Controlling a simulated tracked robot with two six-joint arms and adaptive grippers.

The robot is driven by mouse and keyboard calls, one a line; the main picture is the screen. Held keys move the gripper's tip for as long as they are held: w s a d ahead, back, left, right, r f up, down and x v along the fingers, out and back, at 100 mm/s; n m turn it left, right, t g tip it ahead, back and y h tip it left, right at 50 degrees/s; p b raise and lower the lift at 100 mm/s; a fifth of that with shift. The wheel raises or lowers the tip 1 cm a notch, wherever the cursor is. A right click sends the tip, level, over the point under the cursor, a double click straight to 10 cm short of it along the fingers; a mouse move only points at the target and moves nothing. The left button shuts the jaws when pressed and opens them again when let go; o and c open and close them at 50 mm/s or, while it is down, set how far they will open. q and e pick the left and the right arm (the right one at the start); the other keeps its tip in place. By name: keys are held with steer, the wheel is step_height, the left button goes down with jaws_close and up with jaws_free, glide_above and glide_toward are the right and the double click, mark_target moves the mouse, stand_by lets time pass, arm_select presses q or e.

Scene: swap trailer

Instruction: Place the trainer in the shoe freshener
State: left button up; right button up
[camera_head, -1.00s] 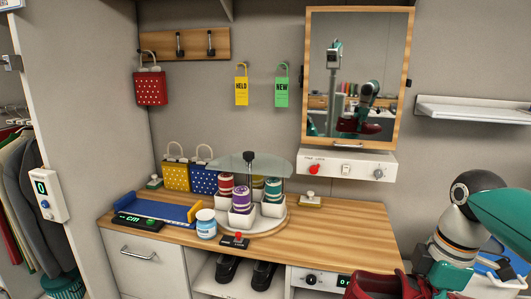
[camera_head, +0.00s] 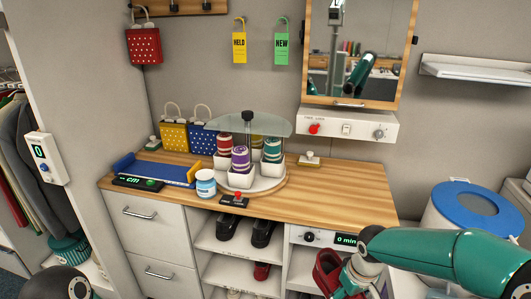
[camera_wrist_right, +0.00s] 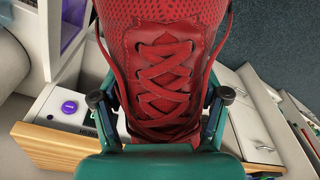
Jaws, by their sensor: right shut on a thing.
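The red trainer (camera_head: 327,272) is held by my right gripper (camera_head: 350,274) at the front right of the cabinet, below the counter's edge. In the right wrist view the trainer (camera_wrist_right: 165,75) fills the middle, its laces facing the camera and the two fingers shut on either side of it. A white unit with a black knob and a "0 min" display (camera_head: 345,240), seemingly the shoe freshener, sits under the counter just above the trainer. Its opening is largely hidden by the trainer and my right arm. My left gripper is not in view.
Open shelves left of the unit hold dark shoes (camera_head: 262,233) and another red shoe (camera_head: 262,271). The wooden counter (camera_head: 345,205) is clear at its right end. A blue-rimmed white bin (camera_head: 478,199) stands at right. A purple button (camera_wrist_right: 70,107) shows in the right wrist view.

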steer(key=w+m, duration=0.2)
steer(key=m, duration=0.1)
steer(key=shift+a, duration=0.3)
steer(key=shift+s+f+m, duration=0.2)
steer(key=shift+m, duration=0.2)
steer(key=s+f, duration=0.1)
steer(key=f, duration=0.1)
steer(key=s+f, duration=0.2)
steer(key=shift+s+f, duration=0.15)
steer(key=shift+s, duration=0.15)
